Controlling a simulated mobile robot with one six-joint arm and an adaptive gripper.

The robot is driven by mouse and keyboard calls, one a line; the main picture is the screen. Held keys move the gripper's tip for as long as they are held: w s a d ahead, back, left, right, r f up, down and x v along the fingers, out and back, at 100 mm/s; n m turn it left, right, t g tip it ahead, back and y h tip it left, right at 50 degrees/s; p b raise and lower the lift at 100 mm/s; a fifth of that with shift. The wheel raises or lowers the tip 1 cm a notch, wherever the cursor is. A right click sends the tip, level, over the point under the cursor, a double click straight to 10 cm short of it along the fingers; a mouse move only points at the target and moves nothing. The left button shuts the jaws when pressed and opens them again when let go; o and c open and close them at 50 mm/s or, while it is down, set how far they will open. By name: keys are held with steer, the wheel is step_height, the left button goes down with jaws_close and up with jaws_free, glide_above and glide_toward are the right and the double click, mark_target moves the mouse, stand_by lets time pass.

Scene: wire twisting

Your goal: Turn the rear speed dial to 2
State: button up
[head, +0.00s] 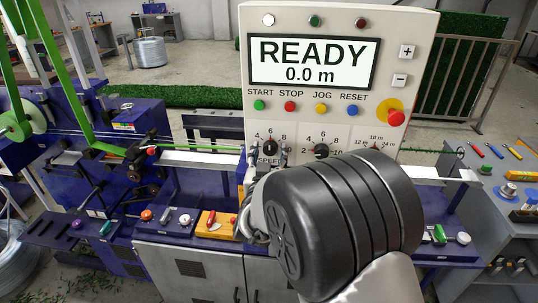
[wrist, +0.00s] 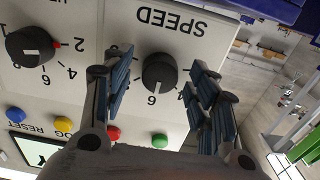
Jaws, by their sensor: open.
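The black speed dial (wrist: 159,72) sits on the cream control panel, below the word SPEED in the upside-down wrist view. Its white mark points towards the 6. In the head view the dial (head: 270,147) is at the panel's lower left, partly behind my gripper. My gripper (wrist: 161,75) is open, with one finger on each side of the dial. Gaps show between both fingers and the knob. In the head view my gripper (head: 267,160) is in front of the panel's lower left, with my wrist hiding the area below and right.
A second black dial (head: 321,150) stands right of the speed dial and also shows in the wrist view (wrist: 30,46). A third dial (head: 377,158) is farther right. The display (head: 314,62) reads READY 0.0 m, above coloured buttons. A green strip (head: 95,142) lies left.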

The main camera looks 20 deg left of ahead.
steer(key=shift+c, duration=0.5)
steer(key=c, duration=1)
steer(key=shift+o, duration=0.2)
steer(key=n, duration=0.4)
steer(key=shift+n+p, duration=0.35)
steer(key=shift+n, duration=0.05)
steer(key=n+p, duration=0.1)
steer(key=n, duration=0.4)
steer(key=shift+d+r, duration=0.1)
steer(key=n+p, duration=0.2)
steer(key=n, duration=0.3)
steer(key=shift+n, duration=0.4)
steer(key=shift+n+p, duration=0.85)
steer(key=shift+n, duration=1.15)
